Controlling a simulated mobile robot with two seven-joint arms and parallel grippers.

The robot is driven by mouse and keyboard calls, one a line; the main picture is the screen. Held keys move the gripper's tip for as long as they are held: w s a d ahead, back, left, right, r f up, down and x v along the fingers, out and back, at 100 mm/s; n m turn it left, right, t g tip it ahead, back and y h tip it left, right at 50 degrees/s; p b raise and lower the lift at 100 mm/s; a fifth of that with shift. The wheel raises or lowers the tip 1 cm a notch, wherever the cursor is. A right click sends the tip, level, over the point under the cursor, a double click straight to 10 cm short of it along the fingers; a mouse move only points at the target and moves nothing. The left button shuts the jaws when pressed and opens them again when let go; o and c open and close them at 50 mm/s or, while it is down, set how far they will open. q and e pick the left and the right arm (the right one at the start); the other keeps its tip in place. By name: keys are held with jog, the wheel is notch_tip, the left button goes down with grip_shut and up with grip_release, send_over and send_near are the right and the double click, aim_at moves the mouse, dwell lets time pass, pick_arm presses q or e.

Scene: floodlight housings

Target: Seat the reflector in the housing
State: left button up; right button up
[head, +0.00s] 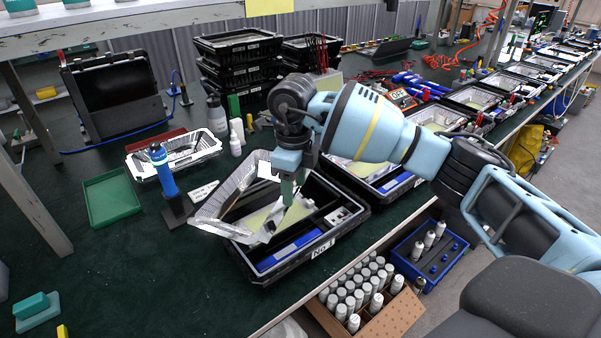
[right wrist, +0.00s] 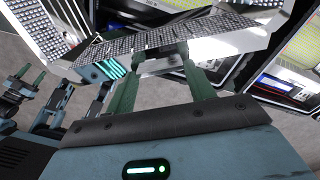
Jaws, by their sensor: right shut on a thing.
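The reflector (head: 222,199) is a silver, shiny, faceted tray shape. In the head view it is tilted over the left part of the black housing (head: 355,215) labelled No. 1, with its left side beyond the housing's edge. My right gripper (head: 291,196) is shut on the reflector at its right side. In the right wrist view, the green fingers of this gripper (right wrist: 157,72) meet the reflector's dimpled wall (right wrist: 185,38). Green finger shapes at the left there look like mirror images. I cannot tell whether reflector and housing touch. My left gripper is not in view.
Another housing (head: 402,187) stands just behind the No. 1 housing. A blue-handled tool (head: 162,170) stands upright at left, near a silver tray (head: 184,158) and a green tray (head: 110,197). A box of bottles (head: 397,318) sits in front.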

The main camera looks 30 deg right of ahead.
aim_at(299, 188)
jog(key=m, duration=0.1)
jog(key=w+d+m, duration=0.1)
jog(key=m, duration=0.1)
jog(key=shift+w+d+r+m+p, duration=0.1)
jog(key=shift+m+p, duration=0.2)
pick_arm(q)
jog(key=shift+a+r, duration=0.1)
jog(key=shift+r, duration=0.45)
pick_arm(e)
jog(key=shift+w+d+f+m, duration=0.15)
jog(key=shift+w+d+m, duration=0.1)
jog(key=shift+m, duration=0.4)
jog(key=shift+w+d+f+m, duration=0.1)
jog(key=shift+d+f+m, duration=0.1)
jog(key=shift+m, duration=0.45)
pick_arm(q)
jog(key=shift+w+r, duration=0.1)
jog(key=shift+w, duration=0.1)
pick_arm(e)
jog(key=shift+r+p, duration=0.15)
jog(key=shift+p, duration=0.2)
jog(key=shift+s+f, duration=0.1)
jog(key=shift+f, duration=0.45)
jog(key=shift+f+b, duration=0.65)
jog(key=shift+f, duration=1.75)
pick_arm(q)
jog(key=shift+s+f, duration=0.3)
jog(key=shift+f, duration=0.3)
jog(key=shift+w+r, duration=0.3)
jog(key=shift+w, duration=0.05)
